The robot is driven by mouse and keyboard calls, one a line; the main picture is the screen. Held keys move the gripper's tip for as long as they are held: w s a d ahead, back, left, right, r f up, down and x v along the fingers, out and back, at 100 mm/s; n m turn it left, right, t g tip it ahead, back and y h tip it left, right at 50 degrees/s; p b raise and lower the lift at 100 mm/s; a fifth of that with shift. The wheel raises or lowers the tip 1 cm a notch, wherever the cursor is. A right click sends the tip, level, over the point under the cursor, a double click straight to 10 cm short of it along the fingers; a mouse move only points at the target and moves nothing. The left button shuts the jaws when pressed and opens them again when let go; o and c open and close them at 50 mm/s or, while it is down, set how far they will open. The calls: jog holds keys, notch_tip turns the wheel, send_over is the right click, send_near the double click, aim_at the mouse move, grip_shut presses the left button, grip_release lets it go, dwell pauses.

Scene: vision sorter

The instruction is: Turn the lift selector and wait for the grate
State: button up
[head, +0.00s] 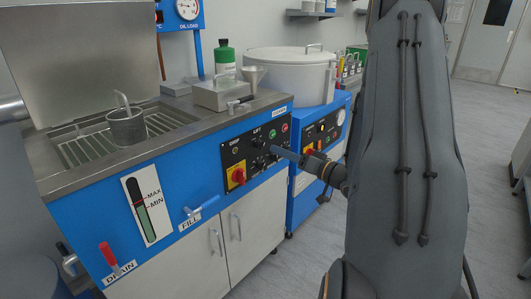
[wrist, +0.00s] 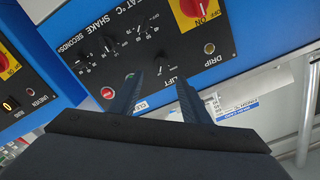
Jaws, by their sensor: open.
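The lift selector (wrist: 161,69) is a small dark control by the LIFT lettering on the black panel, upside down in the wrist view. My gripper (wrist: 158,88) is open and empty, its two dark fingers pointing at the panel, one on either side of the LIFT lettering. I cannot tell whether they touch the selector.
A red-and-yellow switch (head: 236,174) sits low on the panel, and a blue FILL handle (head: 200,207) and a red DRAIN lever (head: 107,252) stick out from the front. A second blue unit (head: 300,205) with a large pot (head: 290,78) stands at the right.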

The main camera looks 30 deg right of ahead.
aim_at(260, 145)
jog(key=x, duration=0.7)
jog(key=shift+w+a, duration=0.15)
jog(key=shift+w, duration=0.1)
jog(key=c, duration=1)
